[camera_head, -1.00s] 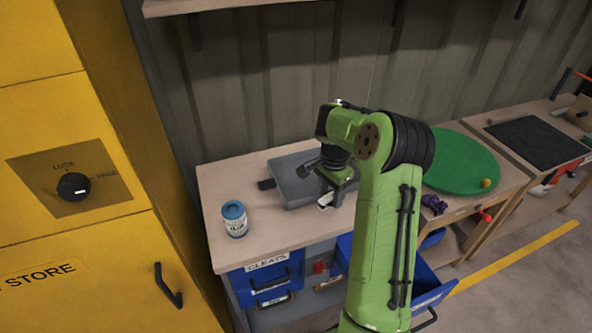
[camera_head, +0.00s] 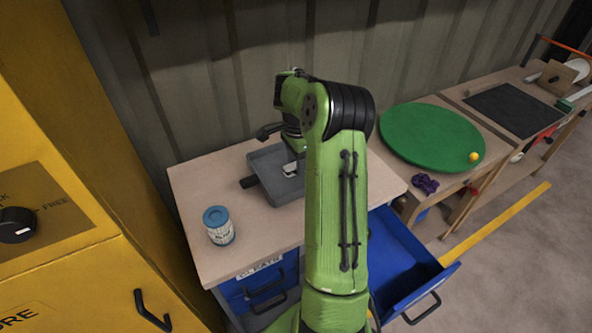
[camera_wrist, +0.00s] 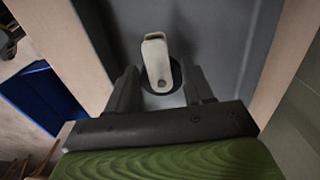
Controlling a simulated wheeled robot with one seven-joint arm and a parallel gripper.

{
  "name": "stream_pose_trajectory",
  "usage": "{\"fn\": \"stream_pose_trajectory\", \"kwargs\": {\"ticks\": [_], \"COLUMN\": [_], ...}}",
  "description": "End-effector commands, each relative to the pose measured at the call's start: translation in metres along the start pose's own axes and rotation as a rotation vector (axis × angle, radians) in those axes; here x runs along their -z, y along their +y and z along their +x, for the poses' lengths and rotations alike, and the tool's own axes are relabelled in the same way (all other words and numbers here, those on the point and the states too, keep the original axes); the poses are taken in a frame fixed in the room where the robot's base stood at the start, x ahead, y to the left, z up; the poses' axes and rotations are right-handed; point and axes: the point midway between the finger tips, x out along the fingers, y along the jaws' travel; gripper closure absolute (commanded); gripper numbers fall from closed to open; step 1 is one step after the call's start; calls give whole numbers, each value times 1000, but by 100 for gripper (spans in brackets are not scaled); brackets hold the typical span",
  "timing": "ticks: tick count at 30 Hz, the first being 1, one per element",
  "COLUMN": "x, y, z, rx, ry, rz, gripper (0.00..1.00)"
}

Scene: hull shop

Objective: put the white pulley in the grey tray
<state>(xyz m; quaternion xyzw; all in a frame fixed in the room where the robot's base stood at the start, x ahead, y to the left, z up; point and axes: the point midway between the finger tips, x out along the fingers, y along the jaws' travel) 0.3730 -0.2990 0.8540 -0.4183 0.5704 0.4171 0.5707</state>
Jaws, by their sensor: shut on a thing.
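The white pulley (camera_wrist: 157,62) is between the two dark fingers of my gripper (camera_wrist: 160,88) in the wrist view, which is shut on it. A small white part of the pulley (camera_head: 290,169) also shows in the head view. The grey tray (camera_wrist: 215,35) fills the ground behind the pulley in the wrist view. In the head view the tray (camera_head: 268,162) lies on the wooden bench, and the pulley is over its inside. I cannot tell whether the pulley touches the tray floor. My arm hides the tray's right part.
A blue-lidded can (camera_head: 219,226) stands at the bench's front left. An open blue drawer (camera_head: 400,265) juts out right of my arm. A green round board (camera_head: 430,137) with a yellow ball (camera_head: 474,156) lies farther right.

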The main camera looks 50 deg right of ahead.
Motion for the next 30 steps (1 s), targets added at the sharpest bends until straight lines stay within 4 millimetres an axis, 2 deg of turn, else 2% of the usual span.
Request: {"fn": "stream_pose_trajectory", "kwargs": {"ticks": [1,3,13,14,18,19,26,30], "x": [1,0,0,0,0,0,0,0], "y": [1,1,0,0,0,0,0,0], "z": [16,27,30,30,29,29,28,14], "rx": [-3,-2,0,-1,0,0,0,2], "ry": [-1,-1,0,0,0,0,0,2], "rz": [2,1,0,0,0,0,0,0], "gripper": [79,79,79,47,25,23,23,23]}}
